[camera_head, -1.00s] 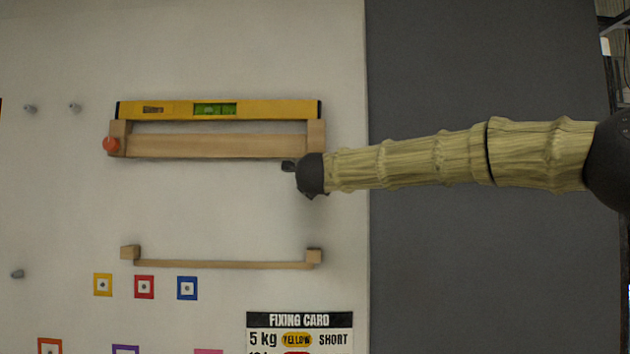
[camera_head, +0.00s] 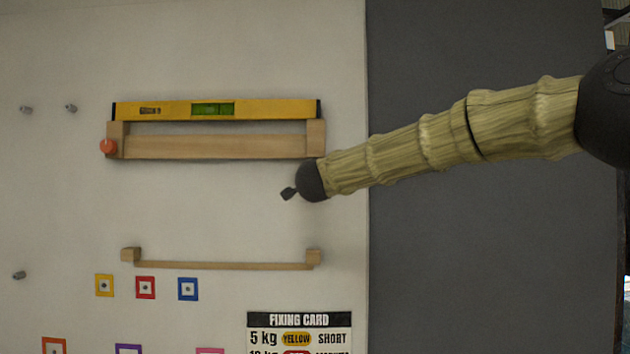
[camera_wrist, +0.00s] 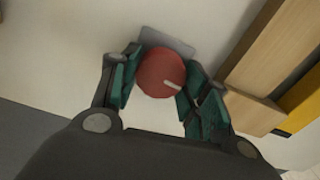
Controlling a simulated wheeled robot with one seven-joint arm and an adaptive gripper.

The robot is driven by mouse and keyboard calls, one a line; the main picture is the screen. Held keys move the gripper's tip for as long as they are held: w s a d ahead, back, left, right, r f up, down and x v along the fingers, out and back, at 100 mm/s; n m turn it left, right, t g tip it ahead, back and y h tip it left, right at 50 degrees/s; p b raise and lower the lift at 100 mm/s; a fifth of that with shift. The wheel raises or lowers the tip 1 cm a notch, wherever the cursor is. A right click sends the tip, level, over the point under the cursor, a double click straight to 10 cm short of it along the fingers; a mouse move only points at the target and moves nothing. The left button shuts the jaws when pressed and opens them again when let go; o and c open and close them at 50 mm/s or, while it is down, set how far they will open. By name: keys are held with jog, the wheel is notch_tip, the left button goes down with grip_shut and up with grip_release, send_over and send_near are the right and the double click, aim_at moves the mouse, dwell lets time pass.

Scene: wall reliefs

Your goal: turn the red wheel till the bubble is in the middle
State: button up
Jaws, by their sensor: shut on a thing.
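The red wheel (camera_wrist: 161,72), with a pale mark on its face, sits against the wall in the wrist view, below one end of a wooden beam. My gripper (camera_wrist: 160,80) is shut on it, a green-padded finger on each side. In the head view my gripper (camera_head: 290,193) is a dark shape just below the beam's right end, and it hides the wheel. The yellow spirit level (camera_head: 270,109) lies along the top of the wooden shelf (camera_head: 215,146), almost horizontal. Its green vial (camera_head: 212,109) shows, but the bubble's exact place is too small to tell.
A red ball (camera_head: 108,147) is at the shelf's left end. A thin wooden rail (camera_head: 220,265) is lower on the wall, above coloured square tags (camera_head: 145,287) and a fixing card (camera_head: 299,330). Several grey pegs (camera_head: 71,108) stick out at left.

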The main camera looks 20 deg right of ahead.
jog(key=shift+n, duration=0.4)
jog(key=o, duration=1)
jog(key=v, duration=1.2)
